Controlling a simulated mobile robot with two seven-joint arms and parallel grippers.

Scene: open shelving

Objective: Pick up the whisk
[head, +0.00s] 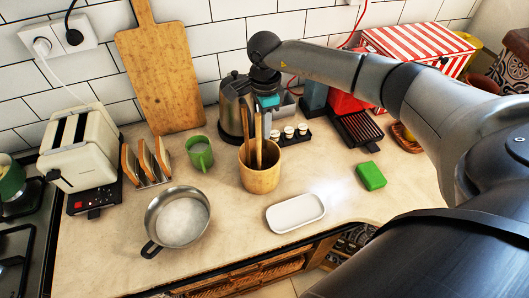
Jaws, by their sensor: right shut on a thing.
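My right arm comes in from the right, and my right gripper (267,103) points down above the wooden utensil pot (260,180). It is shut on the top of an upright utensil handle that stands in the pot. Wooden handles (247,134) rise from the pot beside and below the gripper. No wire whisk head shows; the lower ends of the utensils are hidden inside the pot, so I cannot tell which one is the whisk. My left gripper is not in view.
A kettle (231,108) stands close behind the pot, with small jars (289,132) to its right. A green mug (200,153), a pan (164,238), a white dish (295,213) and a green block (370,176) surround it. The counter between pan and dish is clear.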

